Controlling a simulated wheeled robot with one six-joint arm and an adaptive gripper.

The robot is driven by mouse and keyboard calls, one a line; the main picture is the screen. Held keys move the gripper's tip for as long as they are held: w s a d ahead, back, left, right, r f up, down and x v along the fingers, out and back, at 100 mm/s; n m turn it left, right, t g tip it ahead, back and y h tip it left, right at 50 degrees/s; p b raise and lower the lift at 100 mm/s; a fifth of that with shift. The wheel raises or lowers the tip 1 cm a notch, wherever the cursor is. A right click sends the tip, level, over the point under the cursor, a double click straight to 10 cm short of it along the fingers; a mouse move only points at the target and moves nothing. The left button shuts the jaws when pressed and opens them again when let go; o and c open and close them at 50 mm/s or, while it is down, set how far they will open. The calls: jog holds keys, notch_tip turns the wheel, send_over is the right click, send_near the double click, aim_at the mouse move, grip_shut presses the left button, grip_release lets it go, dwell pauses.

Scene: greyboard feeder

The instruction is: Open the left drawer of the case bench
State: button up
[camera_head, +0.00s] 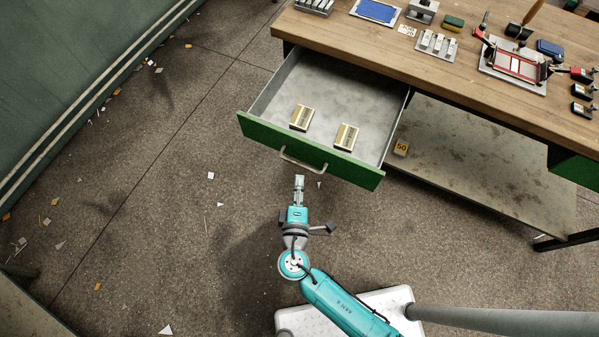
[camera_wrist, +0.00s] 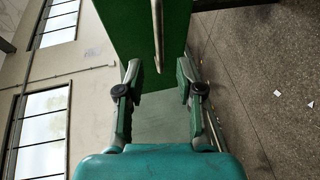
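The left drawer (camera_head: 262,98) of the case bench (camera_head: 345,32) is pulled well out, and its grey inside shows in the head view. Its green front (camera_head: 345,170) carries a pale bar handle (camera_head: 303,164). My gripper (camera_head: 299,180) is just in front of the handle in the head view. In the wrist view my gripper (camera_wrist: 160,75) has its two fingers spread apart with nothing clamped between them. The handle (camera_wrist: 157,35) shows there ahead of the gap between the fingertips, in front of the green drawer front (camera_wrist: 120,25).
Two small boxes (camera_head: 301,117) (camera_head: 346,136) lie in the drawer. Tools and blocks, including a blue pad (camera_head: 376,11), stand on the bench top. A lower shelf (camera_head: 470,165) is to the right. The floor left of my arm is open, with scraps scattered on it.

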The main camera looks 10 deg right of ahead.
jog(key=shift+v, duration=2)
jog(key=shift+d, duration=0.1)
jog(key=s+d+f+m+g+y, duration=0.1)
jog(key=s+d+m+g+y, duration=0.1)
jog(key=s+d, duration=0.45)
jog(key=s+d+f+m+g+y, duration=0.2)
jog(key=s+d, duration=0.2)
jog(key=s, duration=0.5)
jog(key=s+d+r+m+t, duration=0.1)
jog(key=s+r+m, duration=0.4)
jog(key=r, duration=0.4)
jog(key=s+d+r+m+t, duration=0.2)
jog(key=s+r+m, duration=0.3)
jog(key=r, duration=0.5)
jog(key=shift+s+m, duration=0.3)
jog(key=shift+s, duration=0.05)
